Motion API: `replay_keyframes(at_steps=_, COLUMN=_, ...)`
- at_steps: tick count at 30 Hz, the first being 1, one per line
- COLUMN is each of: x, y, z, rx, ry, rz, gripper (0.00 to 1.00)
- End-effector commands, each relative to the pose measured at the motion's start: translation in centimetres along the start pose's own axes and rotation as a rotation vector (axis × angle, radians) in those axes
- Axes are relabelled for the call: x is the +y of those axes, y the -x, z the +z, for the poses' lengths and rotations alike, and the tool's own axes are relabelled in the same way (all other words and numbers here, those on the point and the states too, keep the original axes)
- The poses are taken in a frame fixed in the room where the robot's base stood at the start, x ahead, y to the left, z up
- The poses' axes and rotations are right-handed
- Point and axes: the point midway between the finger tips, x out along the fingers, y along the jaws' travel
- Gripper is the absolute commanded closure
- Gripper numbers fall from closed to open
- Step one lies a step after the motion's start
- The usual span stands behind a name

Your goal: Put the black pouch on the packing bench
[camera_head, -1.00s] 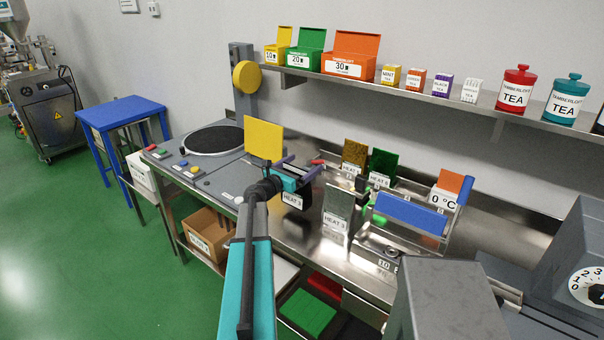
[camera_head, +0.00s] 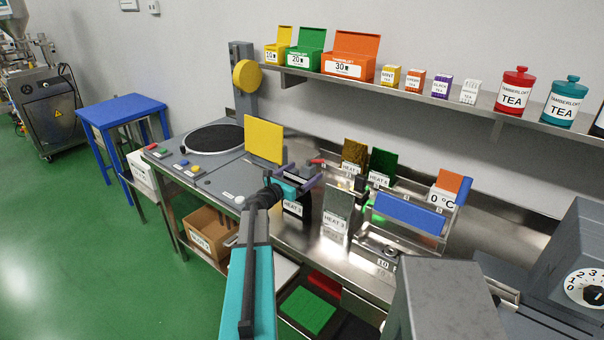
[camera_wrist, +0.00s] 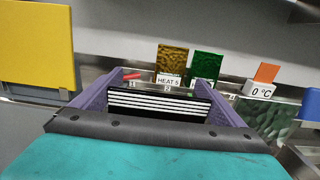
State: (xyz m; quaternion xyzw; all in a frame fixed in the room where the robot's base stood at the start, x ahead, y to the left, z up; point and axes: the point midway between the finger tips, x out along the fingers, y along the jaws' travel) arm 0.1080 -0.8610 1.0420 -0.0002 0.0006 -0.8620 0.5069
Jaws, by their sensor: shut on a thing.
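The black pouch (camera_wrist: 160,103) shows in the wrist view as a black block with white stripes, between my purple fingers. My gripper (camera_head: 304,178) is shut on it. In the head view the pouch is a dark shape (camera_head: 304,214) under the gripper, partly hidden by the fingers and wrist. It is close to a HEAT label (camera_head: 292,208); I cannot tell whether it touches anything below. No label in view names the packing bench.
A shelf (camera_head: 400,88) overhangs behind. A blue table (camera_head: 122,108) with a clear top stands left.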

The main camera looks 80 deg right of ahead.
Motion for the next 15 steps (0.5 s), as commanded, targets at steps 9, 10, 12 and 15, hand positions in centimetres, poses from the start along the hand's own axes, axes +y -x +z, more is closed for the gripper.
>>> replay_keyframes(at_steps=9, x=0.00, y=0.00, z=-0.28, rx=0.000, ry=0.000, rz=0.000, gripper=0.04)
replay_keyframes(at_steps=10, x=0.00, y=0.00, z=-0.24, rx=0.000, ry=0.000, rz=0.000, gripper=0.00)
replay_keyframes(at_steps=12, x=0.01, y=0.01, z=-0.24, rx=0.000, ry=0.000, rz=0.000, gripper=0.00)
replay_keyframes(at_steps=15, x=0.01, y=0.01, z=-0.24, rx=0.000, ry=0.000, rz=0.000, gripper=0.00)
